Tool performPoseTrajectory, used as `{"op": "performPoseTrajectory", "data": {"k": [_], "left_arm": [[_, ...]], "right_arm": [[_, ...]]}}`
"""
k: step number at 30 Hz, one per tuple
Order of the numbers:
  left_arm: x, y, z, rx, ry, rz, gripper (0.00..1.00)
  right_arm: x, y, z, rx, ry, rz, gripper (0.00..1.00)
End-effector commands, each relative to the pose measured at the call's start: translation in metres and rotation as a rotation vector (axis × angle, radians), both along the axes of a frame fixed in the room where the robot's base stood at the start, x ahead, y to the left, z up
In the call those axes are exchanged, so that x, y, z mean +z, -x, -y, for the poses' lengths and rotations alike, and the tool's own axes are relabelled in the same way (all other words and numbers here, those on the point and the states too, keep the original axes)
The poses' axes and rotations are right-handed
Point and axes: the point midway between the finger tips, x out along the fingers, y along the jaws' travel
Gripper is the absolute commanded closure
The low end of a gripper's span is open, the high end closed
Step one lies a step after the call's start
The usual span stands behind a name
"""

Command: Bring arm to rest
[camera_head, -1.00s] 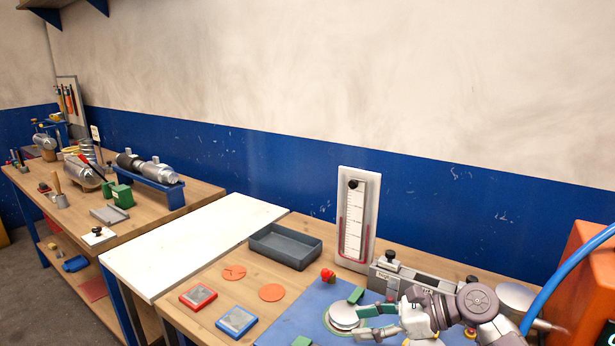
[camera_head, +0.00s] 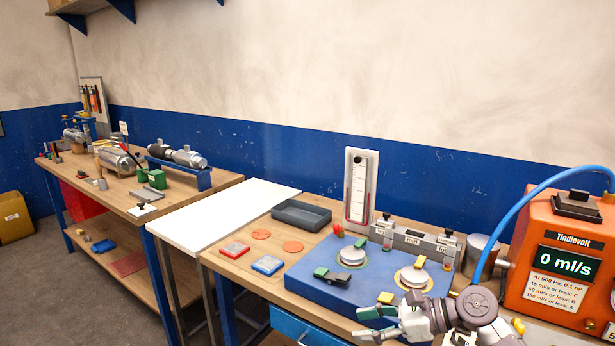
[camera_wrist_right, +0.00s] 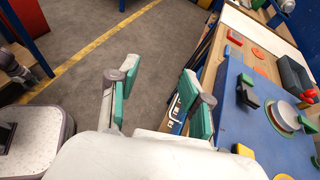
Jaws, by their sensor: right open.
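My right gripper (camera_head: 372,325) is at the lower right of the head view, in front of the near edge of the blue fixture board (camera_head: 318,265). It is open and empty. In the right wrist view its two green-padded fingers (camera_wrist_right: 158,100) stand apart with grey floor between them. The board with a silver disc (camera_wrist_right: 284,117) lies to the right of the fingers there, apart from them.
An orange tester (camera_head: 562,250) reading 0 ml/s stands at the right with a blue hose. Floor is open at the left.

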Motion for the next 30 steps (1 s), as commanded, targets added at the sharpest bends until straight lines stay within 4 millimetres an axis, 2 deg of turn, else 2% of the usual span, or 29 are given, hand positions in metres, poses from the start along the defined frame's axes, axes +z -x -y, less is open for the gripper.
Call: {"op": "performPoseTrajectory", "data": {"k": [5, 10, 14, 17, 20, 23, 24, 26, 27, 30], "left_arm": [[-0.001, 0.012, 0.001, 0.001, 0.000, -0.018, 0.60], [-0.001, 0.006, 0.001, 0.001, 0.001, -0.011, 0.60], [0.000, 0.001, 0.002, 0.001, 0.001, -0.003, 0.60], [0.000, 0.003, 0.002, 0.001, 0.002, -0.006, 0.60], [-0.001, 0.006, 0.002, 0.001, 0.002, -0.011, 0.60], [-0.001, 0.009, 0.001, 0.001, 0.001, -0.014, 0.60], [-0.001, 0.009, 0.001, 0.001, 0.001, -0.015, 0.60], [-0.001, 0.009, 0.001, 0.001, 0.001, -0.015, 0.60], [-0.001, 0.009, 0.001, 0.001, 0.001, -0.015, 0.60], [-0.001, 0.009, 0.001, 0.001, 0.001, -0.015, 0.60]], "right_arm": [[-0.025, -0.007, 0.005, -0.026, 0.038, 0.036, 0.51], [-0.057, -0.013, 0.013, -0.051, 0.094, 0.083, 0.51], [-0.094, -0.017, 0.022, -0.073, 0.164, 0.131, 0.51], [-0.130, -0.017, 0.031, -0.083, 0.238, 0.176, 0.51], [-0.174, -0.014, 0.043, -0.084, 0.338, 0.227, 0.51], [-0.230, -0.001, 0.058, -0.061, 0.469, 0.284, 0.51], [-0.258, 0.009, 0.065, -0.039, 0.537, 0.310, 0.51], [-0.300, 0.026, 0.076, 0.007, 0.642, 0.350, 0.51], [-0.327, 0.040, 0.084, 0.047, 0.712, 0.378, 0.51], [-0.389, 0.083, 0.101, 0.183, 0.879, 0.441, 0.51]]}}
